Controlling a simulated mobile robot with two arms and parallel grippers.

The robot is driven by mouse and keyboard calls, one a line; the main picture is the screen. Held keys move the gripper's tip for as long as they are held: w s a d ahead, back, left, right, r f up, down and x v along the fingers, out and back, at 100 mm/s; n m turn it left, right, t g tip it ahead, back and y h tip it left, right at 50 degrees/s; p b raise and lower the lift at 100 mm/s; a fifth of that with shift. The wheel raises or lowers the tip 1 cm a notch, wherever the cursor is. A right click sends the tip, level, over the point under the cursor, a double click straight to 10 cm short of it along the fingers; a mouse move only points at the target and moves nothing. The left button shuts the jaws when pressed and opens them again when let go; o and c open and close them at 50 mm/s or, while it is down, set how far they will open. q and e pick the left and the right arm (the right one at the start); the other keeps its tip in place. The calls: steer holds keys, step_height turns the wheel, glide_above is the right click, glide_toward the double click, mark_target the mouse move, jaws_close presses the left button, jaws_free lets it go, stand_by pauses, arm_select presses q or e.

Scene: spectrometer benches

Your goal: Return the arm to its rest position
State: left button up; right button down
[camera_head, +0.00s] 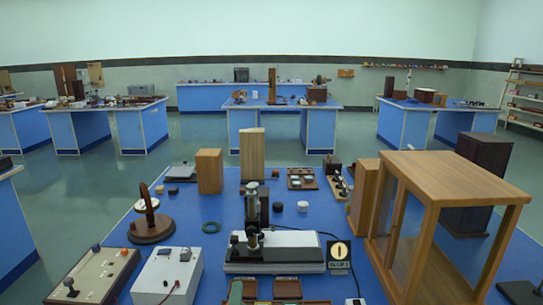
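Neither of my arms nor my grippers shows in the head view. A blue-topped bench (120,235) stands directly in front of me. On it an upright dark and silver instrument (254,215) stands at a white and black base unit (285,245). What my grippers hold, if anything, cannot be seen.
A glass-sided wooden case (455,178) fills the bench's right side. A white box (168,277), a beige control panel (95,275) and a round wooden stand (151,228) are at the left. Wooden blocks (251,155) stand behind. Other benches (245,122) lie beyond open floor.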

arm_select(q)
steer(key=s+a+f+n+g+y, duration=0.2)
steer(key=s+a+f+n+g, duration=0.5)
steer(key=s+a+f+n, duration=0.35)
steer(key=s+a+f+n+g+h, duration=0.1)
steer(key=s+a+f+n+g, duration=0.2)
steer(key=s, duration=0.6)
steer(key=s+f+n+g+h, duration=0.15)
steer(key=s+f+g, duration=0.25)
steer(key=s, duration=0.5)
step_height(320, 180, down, 24)
steer(key=g, duration=0.1)
steer(key=s+a+f+m+g, duration=0.1)
steer(key=s+a+f, duration=0.2)
steer(key=s+f, duration=1.5)
steer(key=shift+f+g, duration=0.15)
steer(key=shift+g, duration=0.15)
